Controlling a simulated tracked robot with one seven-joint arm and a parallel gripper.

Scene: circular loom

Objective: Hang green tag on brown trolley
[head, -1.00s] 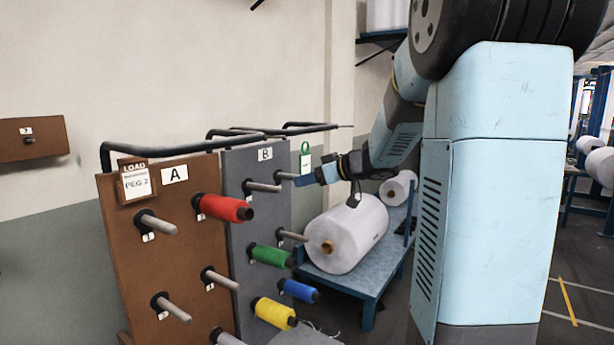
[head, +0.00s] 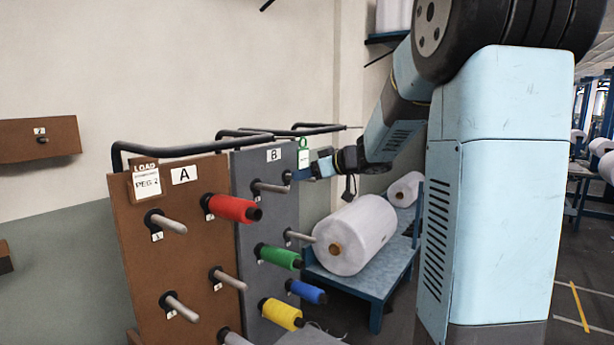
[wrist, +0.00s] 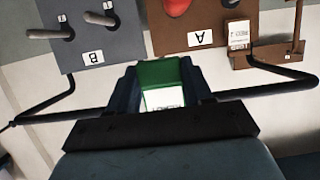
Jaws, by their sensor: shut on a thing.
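My gripper (head: 311,169) is shut on the green tag (head: 303,147), which has a green loop on top and a white printed face. The tag stands upright, just right of the grey panel's B label in the head view. In the wrist view, the tag (wrist: 160,73) sits between the two dark fingers. The brown trolley (head: 146,227), marked A, stands to the left with a black bar (head: 190,150) over its top. A LOAD sign (head: 146,181) hangs at its upper left corner. The tag is apart from the brown trolley.
The grey trolley (head: 245,215), marked B, stands between the brown one and my gripper, with its own black top bar. Pegs with red (head: 233,208), green, blue and yellow spools stick out. A blue table (head: 372,291) with white rolls is at right.

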